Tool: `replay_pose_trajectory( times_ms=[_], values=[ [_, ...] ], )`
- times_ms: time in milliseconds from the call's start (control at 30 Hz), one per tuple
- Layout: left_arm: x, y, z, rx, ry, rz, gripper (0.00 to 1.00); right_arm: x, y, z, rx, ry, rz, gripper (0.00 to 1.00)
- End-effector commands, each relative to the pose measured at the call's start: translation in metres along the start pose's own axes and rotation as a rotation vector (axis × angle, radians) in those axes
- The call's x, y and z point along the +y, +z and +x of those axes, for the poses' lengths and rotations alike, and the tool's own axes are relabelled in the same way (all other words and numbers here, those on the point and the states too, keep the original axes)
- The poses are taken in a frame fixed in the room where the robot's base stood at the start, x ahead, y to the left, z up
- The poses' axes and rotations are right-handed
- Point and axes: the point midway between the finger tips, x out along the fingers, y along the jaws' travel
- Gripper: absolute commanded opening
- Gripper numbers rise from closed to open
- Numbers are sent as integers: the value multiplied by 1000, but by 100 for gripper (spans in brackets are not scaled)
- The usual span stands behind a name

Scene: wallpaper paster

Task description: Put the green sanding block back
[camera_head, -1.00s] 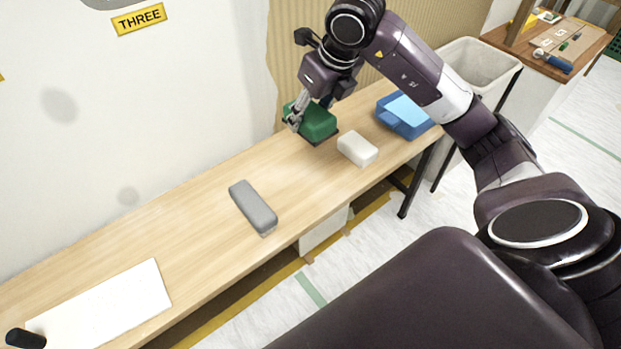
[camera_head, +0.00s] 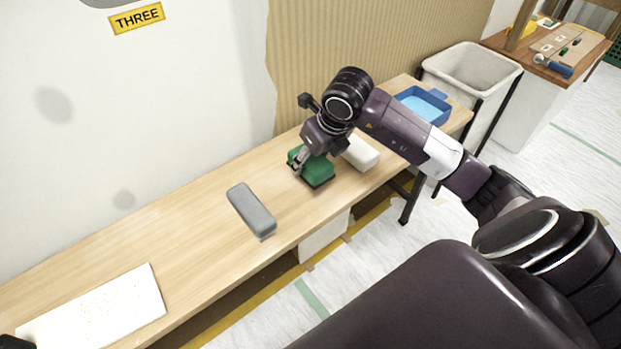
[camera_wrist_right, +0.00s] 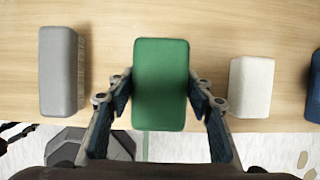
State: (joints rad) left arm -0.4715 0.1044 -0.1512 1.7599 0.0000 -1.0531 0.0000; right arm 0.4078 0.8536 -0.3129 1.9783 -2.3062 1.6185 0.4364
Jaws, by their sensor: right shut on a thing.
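The green sanding block (camera_head: 316,171) is at the wooden bench, between a grey block and a white block. My right gripper (camera_head: 300,160) is shut on it. In the right wrist view the green block (camera_wrist_right: 161,85) sits between the two fingers of the right gripper (camera_wrist_right: 161,100), with the bench behind it. I cannot tell for sure whether its underside touches the bench top.
The grey block (camera_head: 251,211) lies to the left on the bench (camera_head: 190,220). The white block (camera_head: 361,153) is close on the right, partly behind my arm. A blue tray (camera_head: 440,108) stands at the bench's far end. A white sheet (camera_head: 95,312) lies at the near left.

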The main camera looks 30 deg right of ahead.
Motion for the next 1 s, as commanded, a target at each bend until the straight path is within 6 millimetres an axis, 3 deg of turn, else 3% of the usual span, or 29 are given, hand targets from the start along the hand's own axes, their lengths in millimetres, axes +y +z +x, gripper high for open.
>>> replay_pose_trajectory(
  times_ms=[500, 1000],
  values=[
    [-1, -13, -23, 14, -2, -2, 42, 0, -22, 53, 0, -1, 0, 22],
    [-1, -15, -27, 13, -2, -2, 42, 0, -23, 58, -2, -1, -1, 22]
  ],
)
